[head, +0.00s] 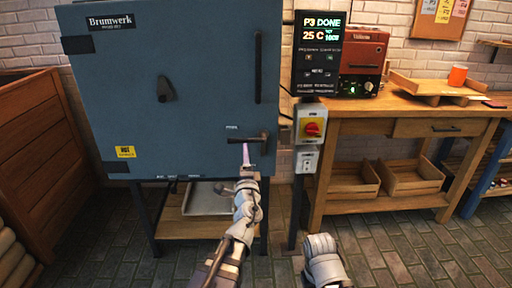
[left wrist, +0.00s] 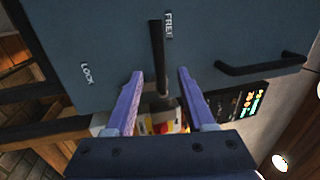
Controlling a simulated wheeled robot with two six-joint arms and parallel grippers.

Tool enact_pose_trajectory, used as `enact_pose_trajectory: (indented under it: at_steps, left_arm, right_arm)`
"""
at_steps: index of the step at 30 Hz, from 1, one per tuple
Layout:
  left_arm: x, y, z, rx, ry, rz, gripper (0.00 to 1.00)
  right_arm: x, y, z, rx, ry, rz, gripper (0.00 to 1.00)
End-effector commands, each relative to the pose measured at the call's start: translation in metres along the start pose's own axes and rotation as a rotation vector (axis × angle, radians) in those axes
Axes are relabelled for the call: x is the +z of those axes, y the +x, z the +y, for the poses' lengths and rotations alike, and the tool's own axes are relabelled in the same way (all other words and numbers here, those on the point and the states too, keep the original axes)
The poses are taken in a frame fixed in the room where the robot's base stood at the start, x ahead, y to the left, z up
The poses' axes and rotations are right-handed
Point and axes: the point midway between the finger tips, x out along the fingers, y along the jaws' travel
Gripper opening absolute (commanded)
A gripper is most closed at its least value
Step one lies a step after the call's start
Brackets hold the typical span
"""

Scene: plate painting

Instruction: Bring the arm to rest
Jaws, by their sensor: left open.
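My left gripper (head: 246,152) is open in front of the lower right part of the blue-grey kiln door (head: 190,60). It is just below the dark door lever (head: 262,137), which lies level in the head view. In the left wrist view the lever (left wrist: 157,50) shows between the two spread fingers of my left gripper (left wrist: 160,73), with a gap on each side. The lever's far end is beside the FREE label (left wrist: 168,25); the LOCK label (left wrist: 87,73) is apart from it. The kiln door appears shut. My right gripper is not in view; only a pale right arm link shows.
A control panel (head: 320,50) reads P3 DONE and 25 C. A red rotary switch (head: 312,129) stands on a post right of the kiln. A wooden bench (head: 400,105) is at the right, a wooden crate (head: 35,150) at the left. The brick floor at lower right is clear.

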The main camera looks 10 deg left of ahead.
Motion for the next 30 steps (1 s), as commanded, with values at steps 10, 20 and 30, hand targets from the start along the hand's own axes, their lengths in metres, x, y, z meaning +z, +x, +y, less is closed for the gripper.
enact_pose_trajectory:
  at_steps: [10, 20, 30]
  left_arm:
    - [0.04, -0.045, 0.045, 0.169, -0.371, -0.381, 0.55]
    - [0.018, -0.177, 0.164, 0.779, -0.614, -0.787, 0.55]
    - [-0.047, -0.315, 0.2, 1.393, -0.606, -0.899, 0.55]
  right_arm:
    - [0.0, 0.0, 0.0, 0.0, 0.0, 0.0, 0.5]
    - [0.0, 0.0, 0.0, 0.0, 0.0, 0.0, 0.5]
    - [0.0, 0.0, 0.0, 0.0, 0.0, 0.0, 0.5]
